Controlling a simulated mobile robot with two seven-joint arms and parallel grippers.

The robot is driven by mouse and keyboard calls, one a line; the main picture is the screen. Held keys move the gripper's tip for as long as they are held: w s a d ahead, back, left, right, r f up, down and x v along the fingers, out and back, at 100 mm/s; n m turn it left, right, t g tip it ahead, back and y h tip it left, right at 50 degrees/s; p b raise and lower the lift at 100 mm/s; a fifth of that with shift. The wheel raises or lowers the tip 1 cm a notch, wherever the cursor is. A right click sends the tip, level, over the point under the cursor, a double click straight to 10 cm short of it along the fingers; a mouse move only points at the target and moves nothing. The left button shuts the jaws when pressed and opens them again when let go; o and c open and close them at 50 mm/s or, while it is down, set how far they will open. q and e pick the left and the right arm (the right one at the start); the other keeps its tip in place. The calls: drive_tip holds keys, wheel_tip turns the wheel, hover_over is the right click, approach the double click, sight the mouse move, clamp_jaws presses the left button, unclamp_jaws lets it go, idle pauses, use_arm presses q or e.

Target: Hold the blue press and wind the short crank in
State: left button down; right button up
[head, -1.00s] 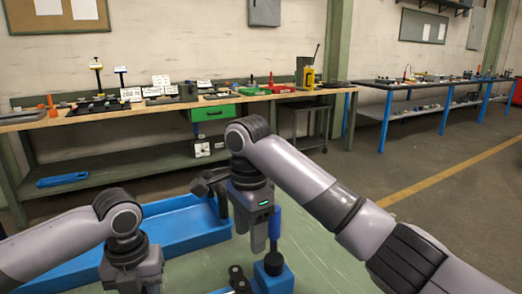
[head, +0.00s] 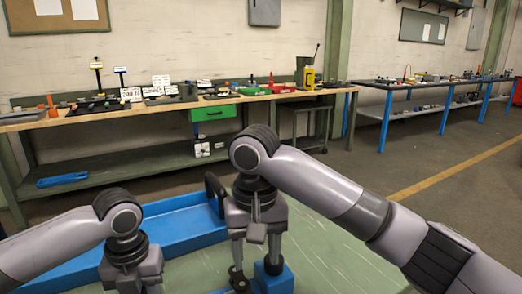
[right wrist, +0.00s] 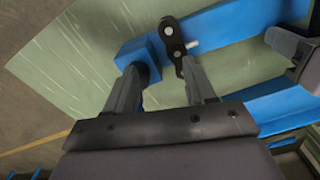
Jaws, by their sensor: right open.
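My right gripper (head: 256,270) is open and points down. In the head view its left finger is over the dark crank link (head: 239,284) and its right finger is at the blue block (head: 273,281), which looks like the press. In the right wrist view the open fingers (right wrist: 161,76) straddle a gap, one by the blue block (right wrist: 140,56), the other near the lower end of the dark link (right wrist: 173,40). I cannot tell whether either finger touches. The link has pale pins. My left gripper (head: 133,276) is at the lower left, its fingertips cut off.
A large blue tray (head: 180,232) with a dark upright handle (head: 215,195) lies behind and left of the right gripper. The green tabletop (head: 330,265) is clear to the right. A cluttered workbench (head: 150,113) stands farther back.

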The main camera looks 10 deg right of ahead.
drive_tip(key=s+d+n, duration=0.2)
drive_tip(key=d+n, duration=0.4)
drive_tip(key=n, duration=1)
drive_tip(key=w+d+n, duration=0.3)
drive_tip(key=w+n, duration=0.3)
drive_tip(key=n, duration=0.9)
wheel_tip(320, 180, up, 12)
drive_tip(key=w+a+r+m+t+y, duration=0.2)
drive_tip(key=w+a+r+m+y, duration=0.1)
drive_tip(key=a+y, duration=0.4)
drive_tip(key=shift+r+m+t, duration=0.3)
drive_tip(key=shift+r+m, duration=0.15)
drive_tip(key=shift+m, duration=0.15)
drive_tip(key=shift+s+d, duration=0.1)
